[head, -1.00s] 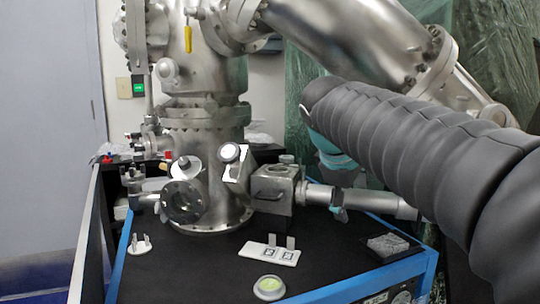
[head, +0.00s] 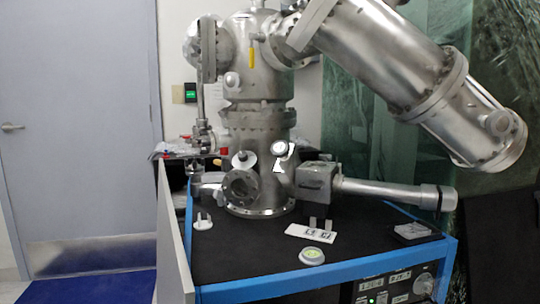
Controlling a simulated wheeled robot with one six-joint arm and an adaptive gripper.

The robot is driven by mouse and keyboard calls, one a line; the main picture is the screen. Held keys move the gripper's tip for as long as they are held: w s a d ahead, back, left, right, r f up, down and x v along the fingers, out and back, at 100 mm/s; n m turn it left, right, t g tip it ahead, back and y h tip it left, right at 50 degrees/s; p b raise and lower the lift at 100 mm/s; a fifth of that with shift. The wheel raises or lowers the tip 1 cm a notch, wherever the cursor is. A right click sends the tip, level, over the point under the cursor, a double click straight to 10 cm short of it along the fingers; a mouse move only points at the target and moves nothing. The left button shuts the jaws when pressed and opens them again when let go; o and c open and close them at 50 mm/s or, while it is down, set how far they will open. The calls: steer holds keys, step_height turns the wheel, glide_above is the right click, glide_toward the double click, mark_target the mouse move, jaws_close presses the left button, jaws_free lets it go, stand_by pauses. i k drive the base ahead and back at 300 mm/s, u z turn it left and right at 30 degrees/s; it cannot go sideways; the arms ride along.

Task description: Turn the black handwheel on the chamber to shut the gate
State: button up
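The metal chamber (head: 258,150) stands upright on a black-topped bench. A square valve block (head: 315,182) is at its lower right, with a horizontal metal tube (head: 385,191) running right from it. A dark-banded round end piece (head: 432,197) caps the tube. I cannot tell whether this piece is the black handwheel; no clear black wheel shows. The gate itself is hidden inside the metalwork. A round port (head: 240,187) faces forward at the chamber's lower left. My gripper is not in view.
The bench has a blue frame (head: 330,277). On its black top lie a white marker plate (head: 311,233), a round dish (head: 312,256), a small white pronged piece (head: 202,221) and a clear box (head: 412,231). A large slanted metal cylinder (head: 400,60) overhangs the right side.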

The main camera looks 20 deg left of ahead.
mark_target(279, 148)
steer(key=z, duration=0.05)
steer(key=k, duration=0.65)
steer(key=u, duration=0.8)
steer(key=i, duration=1.15)
steer(key=z, duration=0.45)
